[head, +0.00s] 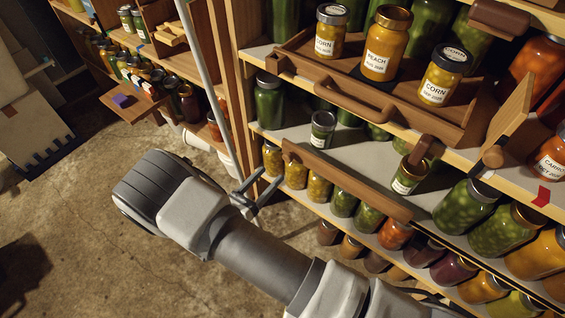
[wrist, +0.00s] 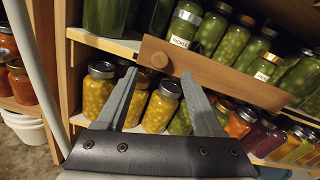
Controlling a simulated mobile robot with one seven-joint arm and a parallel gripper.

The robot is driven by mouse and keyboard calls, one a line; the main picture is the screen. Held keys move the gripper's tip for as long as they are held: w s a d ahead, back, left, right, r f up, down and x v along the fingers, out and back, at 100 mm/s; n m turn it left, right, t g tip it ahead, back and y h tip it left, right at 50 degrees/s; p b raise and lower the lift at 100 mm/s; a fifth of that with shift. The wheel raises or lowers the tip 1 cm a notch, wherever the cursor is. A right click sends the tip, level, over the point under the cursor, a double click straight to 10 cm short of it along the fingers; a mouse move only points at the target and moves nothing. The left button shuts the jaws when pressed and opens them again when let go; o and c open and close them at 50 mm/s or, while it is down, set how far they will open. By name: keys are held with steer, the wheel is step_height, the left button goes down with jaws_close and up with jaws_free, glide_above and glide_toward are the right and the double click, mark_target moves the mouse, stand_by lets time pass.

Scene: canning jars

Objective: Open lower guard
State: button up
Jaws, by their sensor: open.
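The lower guard is a long brown wooden board (head: 345,181) across the front of the middle shelf, above a lower row of jars. My gripper (head: 270,178) is open and empty, just left of the board's left end in the head view. In the wrist view the fingertips of my gripper (wrist: 160,73) lie on either side of the knob in the picture. I cannot tell whether they touch the board.
A wooden tray (head: 345,100) above holds two corn jars and a peach jar. Small jars (head: 322,131) stand behind the guard; yellow jars (wrist: 160,106) stand below. A pale pole (head: 205,75) rises left of the shelf. The concrete floor at left is mostly clear.

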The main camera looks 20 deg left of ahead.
mark_target(286, 158)
steer(key=b+x, duration=0.1)
steer(key=x, duration=0.6)
steer(key=shift+w, duration=0.1)
jaws_close()
stand_by(1.2)
